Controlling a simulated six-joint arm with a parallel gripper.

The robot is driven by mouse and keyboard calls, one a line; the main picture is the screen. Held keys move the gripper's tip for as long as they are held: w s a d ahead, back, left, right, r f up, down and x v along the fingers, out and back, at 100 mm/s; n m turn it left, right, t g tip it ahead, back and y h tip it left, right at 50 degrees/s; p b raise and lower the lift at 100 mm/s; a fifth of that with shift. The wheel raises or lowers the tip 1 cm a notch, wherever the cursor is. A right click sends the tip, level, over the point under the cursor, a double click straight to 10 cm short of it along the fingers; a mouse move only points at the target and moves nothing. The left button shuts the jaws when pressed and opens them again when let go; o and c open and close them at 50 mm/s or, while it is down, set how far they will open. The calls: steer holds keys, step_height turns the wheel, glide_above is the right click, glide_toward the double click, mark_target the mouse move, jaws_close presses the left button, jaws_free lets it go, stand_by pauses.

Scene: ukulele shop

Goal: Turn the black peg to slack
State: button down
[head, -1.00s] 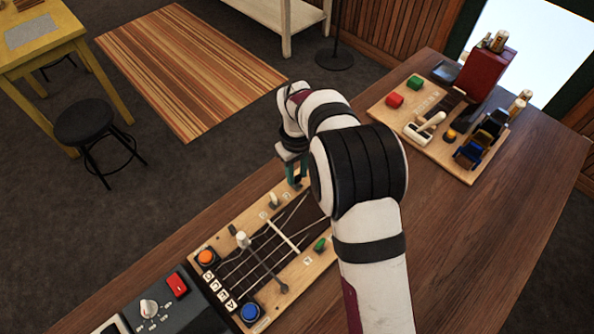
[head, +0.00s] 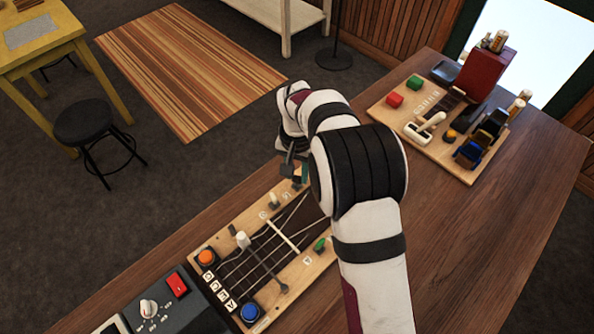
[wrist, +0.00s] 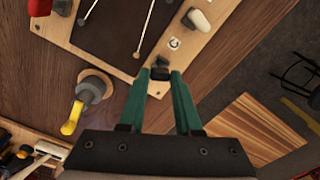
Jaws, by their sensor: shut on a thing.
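The black peg (wrist: 159,74) sits at the edge of the light wooden string board (wrist: 120,50) in the wrist view. My gripper (wrist: 160,72) has its two teal fingers on either side of the peg and is shut on it. The peg's exact angle is hard to tell.
A grey knob with a yellow handle (wrist: 71,120) is beside my gripper. Another board (head: 393,116) stands farther right.

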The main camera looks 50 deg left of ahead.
mark_target(297, 176)
steer(key=m, duration=0.4)
steer(key=shift+m, duration=0.3)
steer(key=m, duration=0.4)
steer(key=shift+m, duration=0.3)
steer(key=c, duration=0.6)
jaws_free()
steer(key=shift+r, duration=0.1)
step_height(297, 176, up, 16)
